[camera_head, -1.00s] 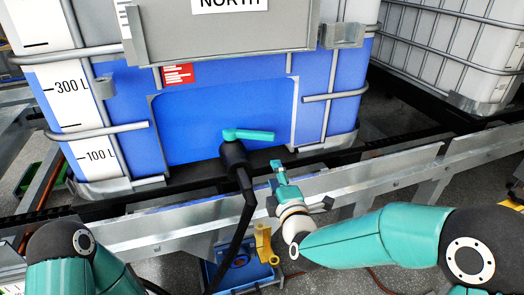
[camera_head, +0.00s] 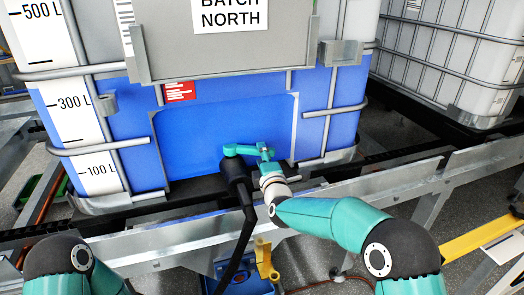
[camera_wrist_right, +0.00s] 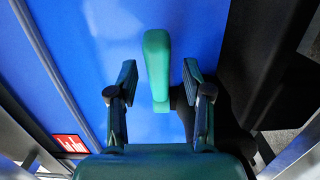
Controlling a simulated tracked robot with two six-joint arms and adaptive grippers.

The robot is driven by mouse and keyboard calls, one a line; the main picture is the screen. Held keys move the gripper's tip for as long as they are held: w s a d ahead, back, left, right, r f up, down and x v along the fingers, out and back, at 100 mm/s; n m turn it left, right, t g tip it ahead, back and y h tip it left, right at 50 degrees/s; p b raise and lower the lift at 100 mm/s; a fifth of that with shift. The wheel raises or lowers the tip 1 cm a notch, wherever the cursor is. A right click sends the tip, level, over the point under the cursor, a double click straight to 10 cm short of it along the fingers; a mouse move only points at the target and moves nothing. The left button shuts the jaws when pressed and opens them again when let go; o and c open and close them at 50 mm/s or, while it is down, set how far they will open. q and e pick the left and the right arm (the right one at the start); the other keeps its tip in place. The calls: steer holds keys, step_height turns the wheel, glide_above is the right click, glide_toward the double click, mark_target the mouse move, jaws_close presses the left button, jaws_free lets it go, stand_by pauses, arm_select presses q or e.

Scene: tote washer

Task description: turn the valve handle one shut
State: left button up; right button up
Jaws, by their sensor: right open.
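The valve handle (camera_head: 236,150) is a teal lever on top of a black valve (camera_head: 235,172) at the front of a blue-filled tank. It lies roughly sideways, pointing right in the head view. My right gripper (camera_head: 264,152) is at the handle's right, free end. In the right wrist view, the handle (camera_wrist_right: 157,62) stands between the two fingers of my open gripper (camera_wrist_right: 159,82), with a gap visible on each side. I cannot see either finger pressing on it. My left gripper is out of view; only my left arm shows at the lower left.
The caged tank (camera_head: 330,115) stands behind a grey metal rail (camera_head: 150,238). A black hose (camera_head: 240,240) runs down from the valve across the rail. A yellow fitting (camera_head: 264,258) and blue box (camera_head: 250,285) are below. A second tank (camera_head: 470,60) stands at right.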

steer(key=shift+x, duration=1.4)
steer(key=shift+c, duration=0.3)
jaws_close()
steer(key=shift+f, duration=0.1)
